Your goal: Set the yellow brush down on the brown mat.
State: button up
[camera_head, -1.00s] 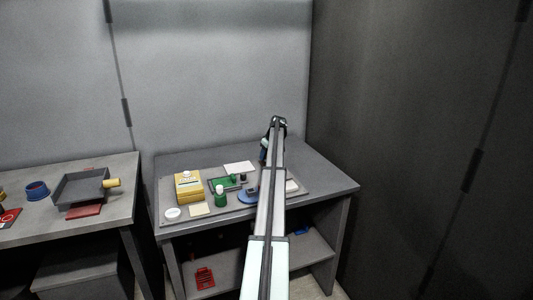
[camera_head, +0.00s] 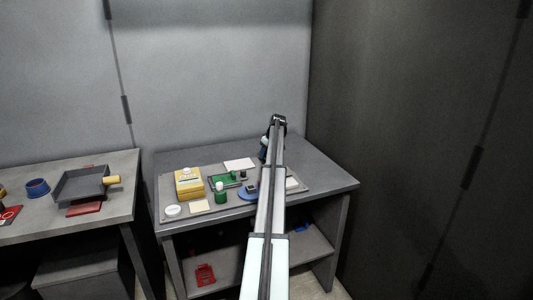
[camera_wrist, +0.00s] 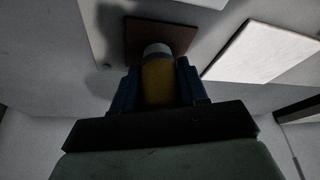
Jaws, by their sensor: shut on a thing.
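The yellow brush (camera_wrist: 158,85), with a pale grey end, is between the blue fingers of my gripper (camera_wrist: 156,88) in the wrist view. My gripper is shut on it. The brown mat (camera_wrist: 139,34) shows just beyond the brush's pale end, which overlaps it in the picture. I cannot tell whether the brush touches the mat. In the head view my gripper (camera_head: 263,153) is over the back right part of the table, partly behind my arm. The brush and the brown mat are hidden there.
A white sheet (camera_wrist: 265,52) lies right of the mat in the wrist view.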

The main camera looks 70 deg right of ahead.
jog(key=shift+f, duration=0.25)
jog(key=o, duration=1.2)
jog(key=shift+c, duration=0.2)
jog(key=v, duration=1.4)
